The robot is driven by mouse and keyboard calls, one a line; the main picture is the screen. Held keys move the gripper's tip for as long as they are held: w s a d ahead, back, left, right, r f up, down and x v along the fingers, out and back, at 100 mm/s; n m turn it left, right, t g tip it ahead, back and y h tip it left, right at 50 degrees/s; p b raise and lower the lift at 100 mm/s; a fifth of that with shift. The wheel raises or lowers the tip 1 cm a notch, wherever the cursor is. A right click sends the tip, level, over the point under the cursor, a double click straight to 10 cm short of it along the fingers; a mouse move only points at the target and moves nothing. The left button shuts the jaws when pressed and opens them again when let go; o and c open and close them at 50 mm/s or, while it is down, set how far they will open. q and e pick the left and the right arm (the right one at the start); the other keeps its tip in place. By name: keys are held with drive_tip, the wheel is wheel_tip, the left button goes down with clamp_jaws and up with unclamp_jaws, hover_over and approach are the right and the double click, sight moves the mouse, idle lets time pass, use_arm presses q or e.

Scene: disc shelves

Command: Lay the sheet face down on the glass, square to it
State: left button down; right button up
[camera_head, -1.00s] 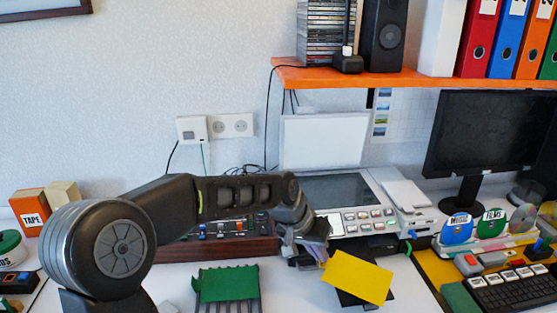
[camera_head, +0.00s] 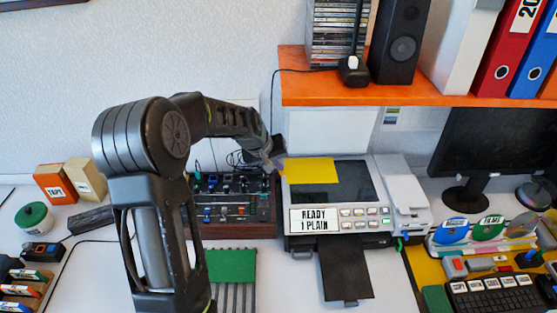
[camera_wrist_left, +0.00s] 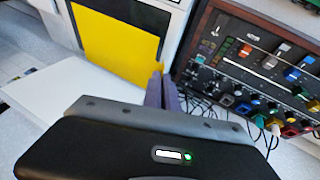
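The yellow sheet (camera_head: 310,170) is over the back left part of the scanner's dark glass (camera_head: 352,183), its edges roughly in line with the glass. I cannot tell whether it lies flat on the glass. In the left wrist view the sheet (camera_wrist_left: 115,40) runs up to my gripper fingers, with a strip of dark glass beyond it. My left gripper (camera_head: 279,167) is at the sheet's left back corner; its purple fingers (camera_wrist_left: 163,90) are close together on the sheet's corner. My right gripper is not in view.
The white scanner lid (camera_head: 332,130) stands open behind the glass, under the orange shelf (camera_head: 420,97). A mixer with knobs (camera_head: 235,208) is left of the scanner. The panel (camera_head: 314,220) reads READY 1 PLAIN. A black tray (camera_head: 345,275) sticks out in front.

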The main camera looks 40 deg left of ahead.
use_arm(q)
drive_tip(key=shift+f, duration=0.15)
wheel_tip(320, 180, down, 6)
drive_tip(key=b, duration=0.4)
drive_tip(key=shift+f, duration=0.25)
drive_tip(key=shift+f+b, duration=0.6)
drive_tip(key=shift+b, duration=0.05)
drive_tip(key=c, duration=1.6)
unclamp_jaws()
drive_tip(key=b+v, duration=0.1)
drive_tip(key=v, duration=0.7)
drive_tip(key=shift+f, duration=0.1)
